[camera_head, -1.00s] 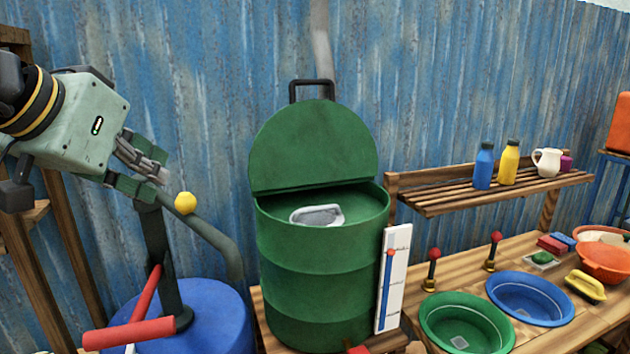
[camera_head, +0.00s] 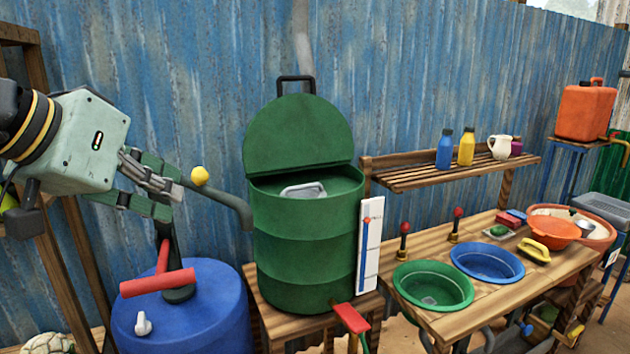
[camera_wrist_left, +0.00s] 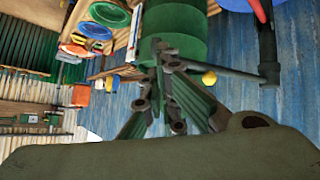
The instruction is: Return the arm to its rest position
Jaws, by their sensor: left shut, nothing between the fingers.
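My left gripper (camera_head: 165,192) comes in from the left in the head view, in front of the blue wall. It is shut with nothing in it. Its fingers overlap the dark pump pipe above the blue barrel (camera_head: 215,308) in the picture; I cannot tell whether they touch it. In the left wrist view the gripper's fingers (camera_wrist_left: 160,95) show in the middle, with the green drum (camera_wrist_left: 178,18) behind them. My right gripper is not in view.
A yellow ball (camera_head: 200,176) and a red handle (camera_head: 158,283) belong to the pump. The green drum (camera_head: 305,255) stands right of it with its lid raised. Green (camera_head: 405,290) and blue (camera_head: 478,252) basins sit on the wooden table. A shelf (camera_head: 440,177) holds bottles and a jug.

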